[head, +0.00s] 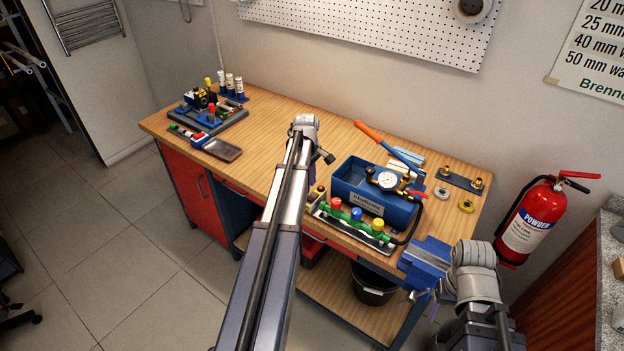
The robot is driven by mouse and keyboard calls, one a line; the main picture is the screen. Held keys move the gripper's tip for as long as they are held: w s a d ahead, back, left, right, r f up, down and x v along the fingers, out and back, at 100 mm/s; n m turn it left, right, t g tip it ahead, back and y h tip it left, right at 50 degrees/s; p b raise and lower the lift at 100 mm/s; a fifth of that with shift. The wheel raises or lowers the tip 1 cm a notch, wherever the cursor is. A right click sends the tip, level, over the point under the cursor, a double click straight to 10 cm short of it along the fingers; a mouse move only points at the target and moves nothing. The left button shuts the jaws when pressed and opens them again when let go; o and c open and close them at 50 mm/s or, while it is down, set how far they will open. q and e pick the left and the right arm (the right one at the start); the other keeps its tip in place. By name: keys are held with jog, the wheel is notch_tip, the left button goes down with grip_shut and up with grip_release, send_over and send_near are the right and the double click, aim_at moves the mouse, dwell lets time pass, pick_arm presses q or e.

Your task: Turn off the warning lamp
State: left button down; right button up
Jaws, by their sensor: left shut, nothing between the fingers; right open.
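A small box with red and yellow parts on top (316,193) sits at the bench's front edge, partly behind my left arm. I cannot tell whether it carries the warning lamp, and no lit lamp shows clearly. My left arm rises from the bottom centre over the bench. My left gripper (322,162) is shut and empty, mostly hidden behind the arm link, above and close to that box. Its fingertips do not show clearly. My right arm stands at the lower right by the blue vise; its gripper does not show.
Right of the box is a manifold with green, blue, yellow and red caps (352,220). Behind it is a blue tank with a gauge (350,181). A blue vise (425,262) is at the right corner. A device board (210,120) stands left. The bench middle (262,150) is clear.

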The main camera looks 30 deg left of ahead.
pick_arm(q)
notch_tip(320, 180, up, 8)
jog(key=p, duration=0.7)
jog(key=shift+r, duration=0.25)
pick_arm(e)
notch_tip(320, 180, up, 8)
jog(key=shift+r, duration=0.2)
pick_arm(q)
jog(key=shift+w, duration=0.1)
jog(key=s+d+f+m+b, duration=0.2)
jog(key=s+d+m, duration=0.1)
jog(key=d, duration=0.5)
jog(key=s+d+f+m+g+b, duration=0.15)
jog(key=d+m, duration=0.25)
jog(key=d, duration=0.4)
jog(key=s+d+f+m+t+b, duration=0.1)
jog(key=s+d+f+m+b, duration=0.15)
jog(key=d, duration=0.55)
jog(key=s+d+f+m+b, duration=0.2)
jog(key=s+d+m, duration=0.4)
jog(key=s+d, duration=0.1)
jog(key=s+d+f+m+g+y+b, duration=0.1)
jog(key=s+d+f+m+b, duration=0.1)
jog(key=s+d+m, duration=0.4)
jog(key=shift+s+d+f, duration=0.25)
jog(key=shift+s+d, duration=0.9)
jog(key=shift+s, duration=0.1)
pick_arm(e)
notch_tip(320, 180, down, 10)
jog(key=shift+f, duration=0.2)
